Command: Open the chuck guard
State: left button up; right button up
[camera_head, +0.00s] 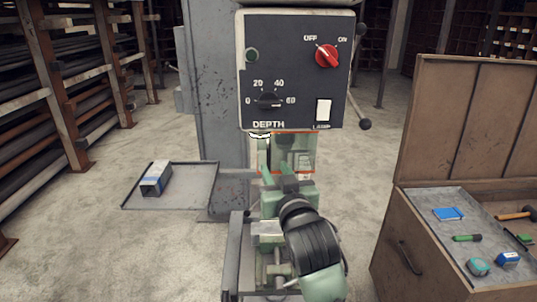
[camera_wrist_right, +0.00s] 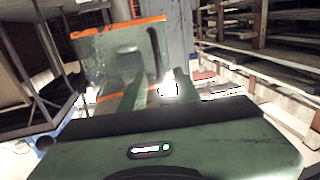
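The chuck guard (camera_head: 307,150) is a clear panel with orange edges, hanging below the control panel of the drill press (camera_head: 296,70). It looks closed in front of the chuck area. In the right wrist view the guard (camera_wrist_right: 110,62) stands upright just ahead, with a dark upright handle (camera_wrist_right: 155,55) at its right side. My right gripper (camera_head: 287,165) is in front of the guard and partly hides it. In the wrist view its two green fingers (camera_wrist_right: 155,90) are apart, with the handle lined up between them; contact cannot be told. My left gripper is out of view.
A side tray (camera_head: 190,187) holds a small white and blue box (camera_head: 156,178) at the left. A brown tool chest (camera_head: 430,240) with an open lid stands at the right. Feed levers (camera_head: 363,123) stick out right of the panel. Racks line the left.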

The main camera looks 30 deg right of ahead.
aim_at(269, 155)
jog(key=x, duration=0.2)
jog(key=p+x, duration=0.1)
jog(key=x, duration=0.2)
jog(key=p+x, duration=0.1)
jog(key=x, duration=0.1)
jog(key=shift+w+d+r, duration=0.2)
jog(key=shift+w+r, duration=0.15)
grip_shut()
dwell(1.1)
